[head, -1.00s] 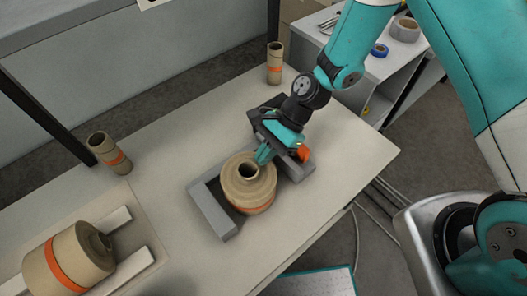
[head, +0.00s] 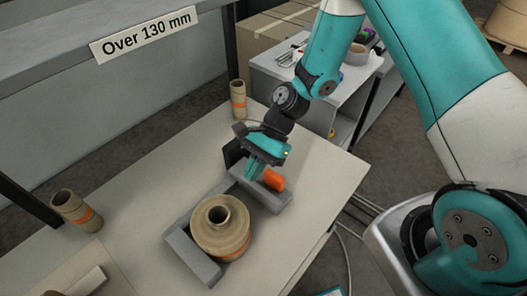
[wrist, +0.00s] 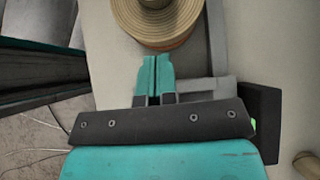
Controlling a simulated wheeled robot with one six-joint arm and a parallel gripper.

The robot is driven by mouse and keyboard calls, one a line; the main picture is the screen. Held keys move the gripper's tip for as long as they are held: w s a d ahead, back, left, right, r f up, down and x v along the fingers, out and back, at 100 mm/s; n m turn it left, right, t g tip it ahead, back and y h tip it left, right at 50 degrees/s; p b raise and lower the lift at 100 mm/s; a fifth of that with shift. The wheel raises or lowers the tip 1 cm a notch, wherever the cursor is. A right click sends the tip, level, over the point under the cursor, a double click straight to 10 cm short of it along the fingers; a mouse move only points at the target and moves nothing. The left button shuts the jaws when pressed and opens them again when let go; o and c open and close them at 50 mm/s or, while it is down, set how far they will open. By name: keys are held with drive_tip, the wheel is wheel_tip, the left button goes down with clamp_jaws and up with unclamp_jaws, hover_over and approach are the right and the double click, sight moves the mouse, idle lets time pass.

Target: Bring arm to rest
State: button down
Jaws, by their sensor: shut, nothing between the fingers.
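My gripper (head: 258,172) is shut and empty, with its teal fingers side by side. In the head view it is just behind the kraft roll (head: 221,228), above the grey fixture (head: 190,252). In the wrist view the shut fingers (wrist: 155,80) point at the near edge of the roll (wrist: 158,18), and I see no gap-free contact clearly. The roll stands upright with an open core and an orange band. An orange lever-like part (head: 273,180) shows beside my gripper.
Two kraft tubes with orange bands stand on the table, one at the left (head: 77,212) and one at the back (head: 238,100). A sign reading "Over 130 mm" (head: 144,36) hangs on the shelf edge. A grey cart (head: 345,85) stands behind. The table's right end is clear.

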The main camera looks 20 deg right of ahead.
drive_tip(key=b+v, duration=0.1)
drive_tip(key=v, duration=0.5)
drive_tip(key=s+r+n+t+h+b, duration=0.3)
drive_tip(key=s+r+n+t, duration=0.1)
drive_tip(key=s+r+n, duration=1.1)
drive_tip(key=n, duration=0.3)
drive_tip(key=shift+h+b, duration=0.3)
drive_tip(key=c, duration=1.6)
unclamp_jaws()
drive_tip(key=shift+s+d+r+n, duration=0.2)
drive_tip(key=shift+s+n, duration=0.1)
drive_tip(key=shift+n, duration=0.1)
drive_tip(key=o, duration=0.3)
drive_tip(key=shift+s, duration=0.1)
drive_tip(key=h+b, duration=0.4)
drive_tip(key=b, duration=0.5)
hover_over(275, 175)
wheel_tip(275, 175, down, 14)
drive_tip(key=shift+m, duration=0.4)
wheel_tip(275, 175, down, 17)
drive_tip(key=shift+a+r, duration=0.1)
drive_tip(key=shift+r, duration=0.05)
drive_tip(key=shift+c, duration=0.4)
